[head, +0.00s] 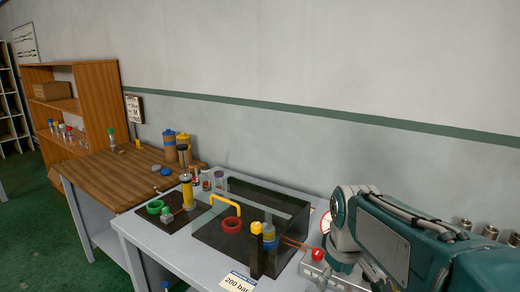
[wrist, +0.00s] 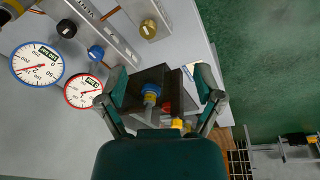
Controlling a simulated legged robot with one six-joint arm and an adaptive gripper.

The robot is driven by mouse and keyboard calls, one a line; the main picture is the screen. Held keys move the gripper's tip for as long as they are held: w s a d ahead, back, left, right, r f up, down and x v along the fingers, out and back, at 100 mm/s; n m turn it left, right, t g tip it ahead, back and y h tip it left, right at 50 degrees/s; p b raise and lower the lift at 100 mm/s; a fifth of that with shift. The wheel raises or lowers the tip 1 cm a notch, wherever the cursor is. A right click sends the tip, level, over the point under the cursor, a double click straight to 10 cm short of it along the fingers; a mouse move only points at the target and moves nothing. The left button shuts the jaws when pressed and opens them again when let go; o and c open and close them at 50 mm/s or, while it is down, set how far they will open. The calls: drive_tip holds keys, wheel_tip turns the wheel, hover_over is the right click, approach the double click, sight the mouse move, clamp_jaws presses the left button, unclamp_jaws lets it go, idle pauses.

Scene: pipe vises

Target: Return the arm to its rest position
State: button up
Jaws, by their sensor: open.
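My arm (head: 400,240), teal and grey, reaches in from the lower right in the head view, over the right end of the grey bench. The gripper's fingers are hard to make out there. In the wrist view my gripper (wrist: 161,84) shows two teal-padded fingers spread wide, with nothing held between them. Below and between the fingers are a dark block, a blue-capped fitting (wrist: 151,91) and a small red piece, apart from the fingers as far as I can see.
The grey bench (head: 150,239) bears a dark clear-covered case (head: 270,197), a yellow handle (head: 226,202) and a red ring (head: 232,225). Gauges with blue (wrist: 36,64) and red (wrist: 83,90) rims lie near the left finger. A wooden table (head: 110,175) adjoins. Green floor is open.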

drive_tip(key=s+m+t, duration=0.3)
drive_tip(key=s+m, duration=0.2)
drive_tip(key=s, duration=1)
drive_tip(key=shift+s+f+m+t, duration=0.2)
drive_tip(key=shift+m+t, duration=0.1)
drive_tip(key=shift+m, duration=0.1)
drive_tip(key=shift+c, duration=0.4)
